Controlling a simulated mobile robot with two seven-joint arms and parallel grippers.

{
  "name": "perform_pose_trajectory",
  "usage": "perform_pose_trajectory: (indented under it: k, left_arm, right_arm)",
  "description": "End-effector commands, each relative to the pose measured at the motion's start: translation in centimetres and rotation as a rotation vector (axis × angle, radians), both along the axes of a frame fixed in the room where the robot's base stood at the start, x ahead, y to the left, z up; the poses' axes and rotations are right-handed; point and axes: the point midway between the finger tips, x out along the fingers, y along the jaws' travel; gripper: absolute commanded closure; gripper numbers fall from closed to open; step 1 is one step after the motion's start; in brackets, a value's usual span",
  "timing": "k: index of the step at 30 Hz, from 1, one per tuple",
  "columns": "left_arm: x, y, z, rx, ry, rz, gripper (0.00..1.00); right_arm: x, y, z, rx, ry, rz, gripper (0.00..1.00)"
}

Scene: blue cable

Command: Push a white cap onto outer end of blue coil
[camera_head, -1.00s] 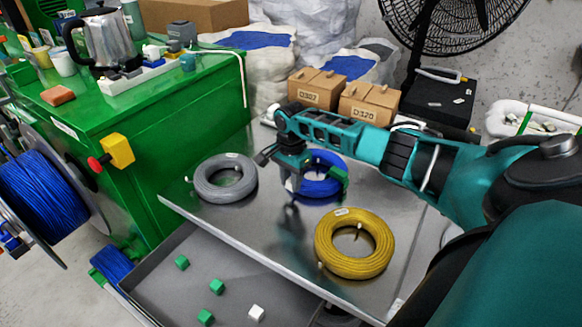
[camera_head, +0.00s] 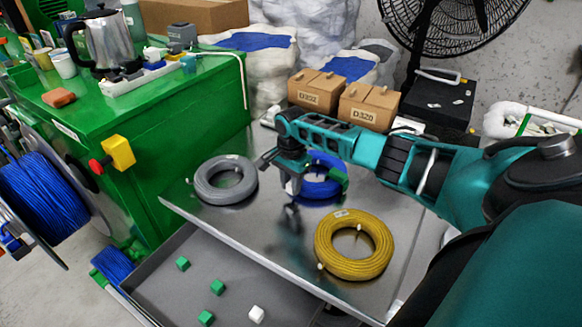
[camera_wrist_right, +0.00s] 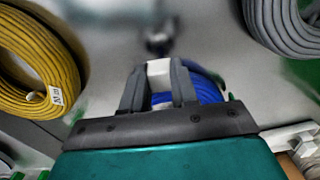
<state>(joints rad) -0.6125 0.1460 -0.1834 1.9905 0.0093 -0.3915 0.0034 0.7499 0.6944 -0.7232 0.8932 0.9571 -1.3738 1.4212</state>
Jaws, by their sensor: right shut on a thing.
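The blue coil (camera_head: 325,188) lies at the back of the metal tabletop, partly hidden by my right arm. In the wrist view the blue coil (camera_wrist_right: 205,88) shows behind the fingers. My right gripper (camera_head: 293,188) points down at the coil's left side. In the wrist view the right gripper (camera_wrist_right: 158,82) is shut on a white cap (camera_wrist_right: 159,72). I cannot tell whether the cap touches the coil's end. Another white cap (camera_head: 257,314) lies in the grey tray (camera_head: 160,292) below the tabletop. My left gripper is not in view.
A grey coil (camera_head: 226,180) lies left of the blue coil, and a yellow coil (camera_head: 354,246) lies in front. Cardboard boxes (camera_head: 317,90) stand behind. A green cabinet (camera_head: 190,120) stands at the left.

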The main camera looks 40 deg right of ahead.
Motion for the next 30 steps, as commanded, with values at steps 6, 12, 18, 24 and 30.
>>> perform_pose_trajectory:
  k: [6,12,18,24,30]
  left_arm:
    - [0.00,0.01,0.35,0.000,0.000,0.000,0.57]
    - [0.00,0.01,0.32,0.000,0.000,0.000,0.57]
    - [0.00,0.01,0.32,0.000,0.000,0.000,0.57]
    - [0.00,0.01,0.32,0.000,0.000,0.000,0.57]
    - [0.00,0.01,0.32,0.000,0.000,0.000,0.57]
  right_arm:
    - [-0.03,0.01,-0.18,0.000,0.001,0.001,0.99]
    - [-0.02,0.01,-0.18,0.000,0.001,0.001,0.99]
    - [-0.01,0.01,-0.24,0.000,0.001,0.001,0.99]
    - [-0.01,0.03,-0.40,0.001,0.001,0.001,0.99]
    - [-0.02,0.01,-0.53,0.000,0.001,0.001,0.67]
